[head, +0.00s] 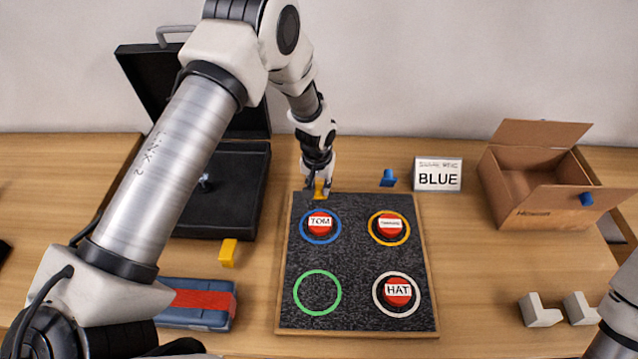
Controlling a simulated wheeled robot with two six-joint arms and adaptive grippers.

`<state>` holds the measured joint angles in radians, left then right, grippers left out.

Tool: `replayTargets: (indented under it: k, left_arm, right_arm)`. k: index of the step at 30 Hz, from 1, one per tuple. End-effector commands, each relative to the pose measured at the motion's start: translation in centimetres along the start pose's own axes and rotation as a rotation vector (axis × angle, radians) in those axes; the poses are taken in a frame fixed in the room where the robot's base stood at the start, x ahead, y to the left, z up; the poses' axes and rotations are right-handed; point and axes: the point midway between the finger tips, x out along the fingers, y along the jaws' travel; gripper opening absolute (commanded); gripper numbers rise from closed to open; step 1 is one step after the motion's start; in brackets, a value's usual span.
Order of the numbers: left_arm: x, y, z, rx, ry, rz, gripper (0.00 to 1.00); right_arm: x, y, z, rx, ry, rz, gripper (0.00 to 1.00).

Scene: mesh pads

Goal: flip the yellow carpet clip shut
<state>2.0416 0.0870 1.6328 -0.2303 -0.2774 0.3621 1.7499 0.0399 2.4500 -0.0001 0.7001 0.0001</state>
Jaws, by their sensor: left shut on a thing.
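The yellow carpet clip (319,190) sits at the back edge of the grey carpet board (357,256), left of the edge's middle. My left gripper (319,186) reaches down to it from above and is shut on it. The fingers partly hide the clip, so I cannot tell its exact angle.
The board carries red buttons labelled TOM (320,222) and HAT (398,291), another inside a yellow ring, and an empty green ring. A BLUE sign (438,175), an open cardboard box (530,185), a black case (225,190), a yellow block (228,252) and a blue-red case (200,303) surround it.

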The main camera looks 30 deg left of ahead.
Motion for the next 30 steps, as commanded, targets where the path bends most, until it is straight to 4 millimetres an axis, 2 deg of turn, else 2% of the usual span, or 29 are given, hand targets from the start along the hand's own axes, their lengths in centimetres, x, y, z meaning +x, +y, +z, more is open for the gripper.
replayTargets:
  k: [3, 4, 5, 6, 14, 17, 20, 27, 30]
  left_arm:
    - [0.1, 0.0, 0.0, 0.000, 0.000, 0.000, 0.00]
    - [0.1, 0.0, 0.0, 0.000, 0.000, 0.000, 0.37]
    - [0.1, 0.0, 0.0, 0.000, 0.000, 0.000, 0.47]
    - [0.1, 0.0, 0.0, 0.000, -0.001, 0.000, 0.51]
    - [0.0, 0.0, 0.0, 0.000, -0.001, 0.000, 0.51]
    - [-0.7, 0.0, -0.1, 0.000, 0.001, 0.000, 0.51]
    - [-2.4, 0.0, -0.1, 0.000, 0.002, 0.001, 0.51]
    - [-8.5, 0.0, -0.2, 0.000, 0.003, 0.001, 0.51]
    - [-10.4, 0.0, -0.1, 0.000, 0.001, 0.001, 0.51]
  right_arm:
    - [0.0, 0.0, 0.0, 0.000, 0.000, 0.000, 0.40]
    - [0.0, 0.0, 0.0, 0.000, 0.000, 0.000, 0.40]
    - [0.0, 0.0, 0.0, 0.000, 0.000, 0.000, 0.40]
    - [0.0, 0.0, 0.0, 0.000, 0.000, 0.000, 0.40]
    - [0.0, 0.0, 0.0, 0.000, 0.000, 0.000, 0.40]
    - [0.0, 0.0, 0.0, 0.000, 0.000, 0.000, 0.40]
    - [0.0, 0.0, 0.0, 0.000, 0.000, 0.000, 0.40]
    - [0.0, 0.0, 0.0, 0.000, 0.000, 0.000, 0.40]
    - [0.0, 0.0, 0.0, 0.000, 0.000, 0.000, 0.40]
